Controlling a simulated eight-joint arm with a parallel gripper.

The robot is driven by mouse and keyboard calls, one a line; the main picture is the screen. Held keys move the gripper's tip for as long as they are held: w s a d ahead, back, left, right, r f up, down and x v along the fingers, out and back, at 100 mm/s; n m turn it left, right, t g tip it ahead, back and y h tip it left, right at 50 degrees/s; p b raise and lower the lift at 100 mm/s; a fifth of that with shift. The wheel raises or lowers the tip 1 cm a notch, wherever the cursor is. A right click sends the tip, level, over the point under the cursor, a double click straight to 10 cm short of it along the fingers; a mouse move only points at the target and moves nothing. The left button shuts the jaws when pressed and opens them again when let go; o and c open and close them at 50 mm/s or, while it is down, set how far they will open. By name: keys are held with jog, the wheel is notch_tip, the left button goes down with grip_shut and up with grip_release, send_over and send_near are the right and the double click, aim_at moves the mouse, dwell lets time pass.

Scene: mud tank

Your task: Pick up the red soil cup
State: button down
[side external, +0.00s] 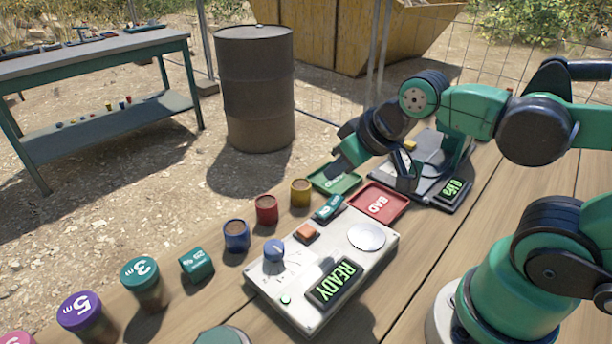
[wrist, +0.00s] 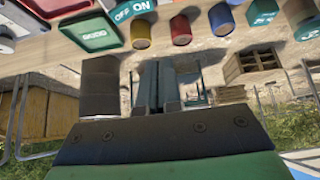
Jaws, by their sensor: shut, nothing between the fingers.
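The red soil cup (side external: 266,209) stands upright on the wooden table, between the blue cup (side external: 236,236) and the yellow cup (side external: 300,193). It is filled with brown soil. In the wrist view the red cup (wrist: 181,30) shows near the top, apart from my fingers. My gripper (side external: 337,160) is above the far side of the table near the green tray, to the upper right of the red cup. In the wrist view my gripper (wrist: 158,66) has its fingers together and empty.
A panel reading READY (side external: 335,283) lies in front of the cups. A green tray (side external: 335,180) and a red BAD tray (side external: 380,203) lie right of them. Lidded containers, one green (side external: 143,280), one purple (side external: 82,314), stand at left. A rusty barrel (side external: 256,90) stands beyond the table.

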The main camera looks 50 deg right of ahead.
jog(key=shift+c, duration=0.7)
grip_release()
jog(key=n+g, duration=0.2)
send_near(269, 205)
jog(key=shift+n+g+y, duration=0.4)
jog(key=shift+n+y, duration=0.1)
jog(key=shift+y, duration=0.1)
jog(key=f, duration=0.1)
jog(key=w+f, duration=0.2)
jog(key=f, duration=0.1)
jog(key=shift+w+d, duration=0.2)
jog(key=shift+d, duration=0.1)
jog(key=shift+x, duration=3.15)
